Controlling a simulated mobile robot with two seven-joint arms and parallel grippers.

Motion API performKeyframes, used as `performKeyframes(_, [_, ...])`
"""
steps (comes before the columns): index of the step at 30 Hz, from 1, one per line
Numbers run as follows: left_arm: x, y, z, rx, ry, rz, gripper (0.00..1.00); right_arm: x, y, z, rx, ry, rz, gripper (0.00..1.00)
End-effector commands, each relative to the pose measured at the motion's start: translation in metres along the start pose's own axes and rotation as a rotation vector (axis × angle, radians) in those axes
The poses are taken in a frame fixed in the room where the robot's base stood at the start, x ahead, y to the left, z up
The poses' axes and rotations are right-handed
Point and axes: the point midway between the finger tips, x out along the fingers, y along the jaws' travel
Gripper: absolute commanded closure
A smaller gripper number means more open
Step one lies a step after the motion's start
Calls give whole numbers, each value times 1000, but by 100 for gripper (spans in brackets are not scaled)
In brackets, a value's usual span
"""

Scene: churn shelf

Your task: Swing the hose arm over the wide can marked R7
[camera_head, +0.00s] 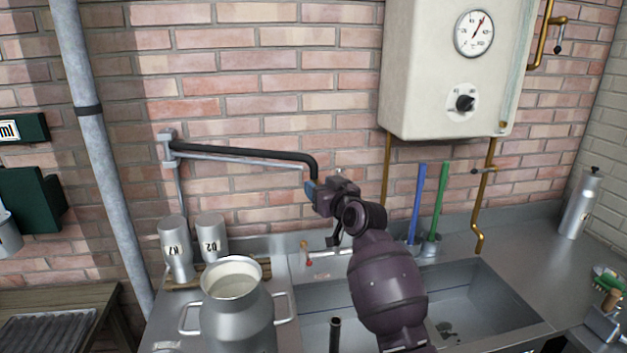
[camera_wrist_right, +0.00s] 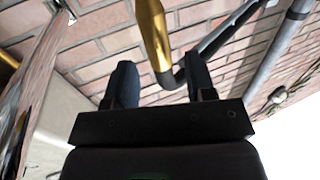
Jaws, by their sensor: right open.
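The black hose arm (camera_head: 245,152) runs from a wall bracket at the left and bends down at its right end, over the sink's left part. My right gripper (camera_head: 313,188) is at that bent end, its fingers open. In the right wrist view a brass nozzle (camera_wrist_right: 155,35) at the hose arm's end lies between the two open fingers (camera_wrist_right: 160,85); I cannot tell if they touch it. A wide two-handled can (camera_head: 236,310) stands open left of the sink, left of and below the gripper; no marking shows on it. My left gripper is not in view.
Two upturned cans (camera_head: 175,262) (camera_head: 211,245) with markings, one perhaps R7, stand behind the wide can. A steel sink (camera_head: 480,300) lies under my right arm. A white boiler (camera_head: 450,70) hangs at the upper right. Blue and green brushes (camera_head: 416,205) stand behind the sink.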

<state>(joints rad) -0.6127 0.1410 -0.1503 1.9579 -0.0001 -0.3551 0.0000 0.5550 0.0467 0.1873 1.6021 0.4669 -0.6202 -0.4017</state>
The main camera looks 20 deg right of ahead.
Motion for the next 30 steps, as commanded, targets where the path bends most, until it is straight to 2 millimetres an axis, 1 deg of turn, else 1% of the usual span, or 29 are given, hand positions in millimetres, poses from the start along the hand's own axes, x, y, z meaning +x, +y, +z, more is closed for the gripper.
performKeyframes(1, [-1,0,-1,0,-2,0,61,7,0,-1,1,0,-1,50])
performKeyframes(3, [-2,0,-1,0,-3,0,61,15,0,-1,0,-1,-1,50])
performKeyframes(9, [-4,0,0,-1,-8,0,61,30,0,0,0,-1,-1,50])
performKeyframes(13, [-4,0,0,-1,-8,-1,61,34,0,-1,0,1,0,50])
performKeyframes(21, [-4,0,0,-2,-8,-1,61,35,0,0,0,1,0,50])
performKeyframes(22, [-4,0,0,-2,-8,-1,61,35,0,0,0,1,0,51])
performKeyframes(23, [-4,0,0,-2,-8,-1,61,35,0,0,0,1,0,56])
performKeyframes(30, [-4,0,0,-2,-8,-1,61,35,0,0,-1,0,0,92])
